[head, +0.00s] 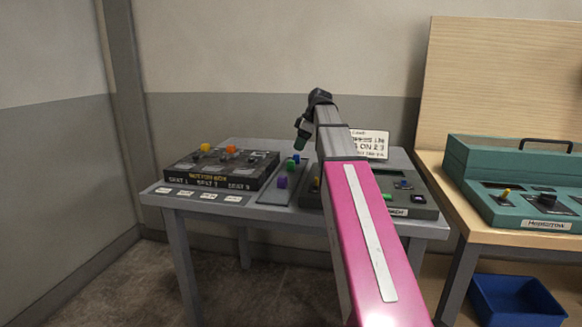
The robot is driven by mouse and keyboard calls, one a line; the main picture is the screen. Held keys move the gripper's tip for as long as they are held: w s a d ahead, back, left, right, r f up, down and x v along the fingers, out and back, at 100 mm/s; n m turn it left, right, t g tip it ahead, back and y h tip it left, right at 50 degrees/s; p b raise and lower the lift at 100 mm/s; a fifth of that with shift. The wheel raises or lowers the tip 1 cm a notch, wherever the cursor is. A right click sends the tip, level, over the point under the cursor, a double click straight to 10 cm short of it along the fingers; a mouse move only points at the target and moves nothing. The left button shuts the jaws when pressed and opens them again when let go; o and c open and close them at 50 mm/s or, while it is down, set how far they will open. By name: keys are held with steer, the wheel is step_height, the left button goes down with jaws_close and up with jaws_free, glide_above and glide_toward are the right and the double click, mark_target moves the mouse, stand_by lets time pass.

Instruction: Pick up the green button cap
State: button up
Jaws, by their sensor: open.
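A small green button cap (291,167) sits on a narrow grey strip (270,196) in the middle of the grey table. A purple cap (282,183) is in front of it and a blue cap (297,158) is behind it. My gripper (300,144) points downward above the back end of the strip, apart from the caps in the picture. It is open. Its fingers are small and dark here, and I see nothing held between them. My arm hides part of the table right of the strip.
A black console (220,170) with yellow and orange caps stands left on the grey table (250,212). A grey console (425,209) stands right, with a white sign (370,144) behind. A teal console (520,180) is on a wooden bench. A blue bin (515,300) is below.

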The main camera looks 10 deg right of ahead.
mark_target(292, 161)
steer(key=x, duration=0.8)
steer(key=shift+w+a, duration=0.1)
steer(key=shift+a, duration=0.05)
steer(key=c, duration=1)
